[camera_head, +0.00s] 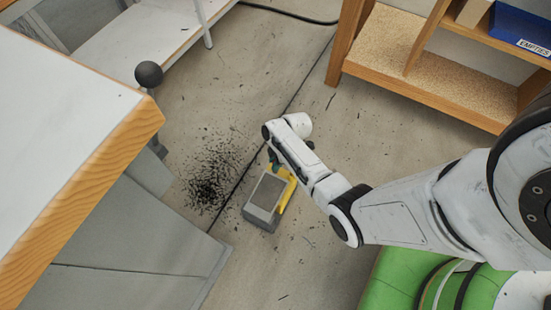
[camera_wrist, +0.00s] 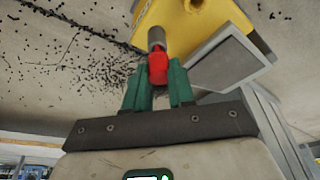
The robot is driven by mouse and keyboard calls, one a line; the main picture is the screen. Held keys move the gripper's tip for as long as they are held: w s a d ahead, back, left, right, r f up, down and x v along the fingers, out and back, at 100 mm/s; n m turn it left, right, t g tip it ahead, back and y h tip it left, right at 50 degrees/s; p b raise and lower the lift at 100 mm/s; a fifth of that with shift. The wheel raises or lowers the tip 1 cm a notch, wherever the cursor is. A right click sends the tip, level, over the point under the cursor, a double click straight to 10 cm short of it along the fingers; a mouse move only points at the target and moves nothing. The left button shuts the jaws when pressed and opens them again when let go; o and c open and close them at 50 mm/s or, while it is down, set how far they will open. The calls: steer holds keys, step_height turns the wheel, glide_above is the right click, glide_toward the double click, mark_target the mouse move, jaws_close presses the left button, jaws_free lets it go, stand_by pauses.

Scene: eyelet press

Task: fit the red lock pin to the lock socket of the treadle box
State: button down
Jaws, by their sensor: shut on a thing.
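The treadle box (camera_head: 268,193) is a grey block with a yellow housing on its right, standing on the floor. My gripper (camera_wrist: 159,84) is shut on the red lock pin (camera_wrist: 158,69), held between two green fingers. The pin's grey shank (camera_wrist: 156,39) points at the yellow side and overlaps it in the picture. I cannot tell whether the shank touches or enters the lock socket. In the head view the arm mostly hides my gripper, and the pin does not show.
A white-topped bench (camera_head: 70,130) with a wooden edge and grey cabinet stands at the left. A black ball-topped lever (camera_head: 149,74) rises beside it. Black scraps (camera_head: 210,185) litter the floor left of the box. A wooden shelf (camera_head: 430,75) stands at the upper right.

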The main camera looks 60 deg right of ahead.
steer(key=shift+f+b, duration=0.6)
steer(key=shift+f, duration=0.15)
steer(key=c, duration=0.9)
jaws_free()
steer(key=shift+o, duration=0.2)
steer(key=shift+s+a+f, duration=0.1)
steer(key=shift+s, duration=0.05)
steer(key=shift+a, duration=0.1)
steer(key=shift+r+p, duration=0.55)
steer(key=shift+p, duration=0.05)
steer(key=shift+w+a+p+v, duration=0.1)
steer(key=shift+w+p+v, duration=0.1)
steer(key=shift+p+v, duration=0.8)
steer(key=shift+w+a+p+v, duration=0.1)
steer(key=shift+w+p+v, duration=0.1)
steer(key=shift+p+v, duration=0.75)
steer(key=shift+w+r, duration=0.2)
steer(key=shift+r, duration=0.05)
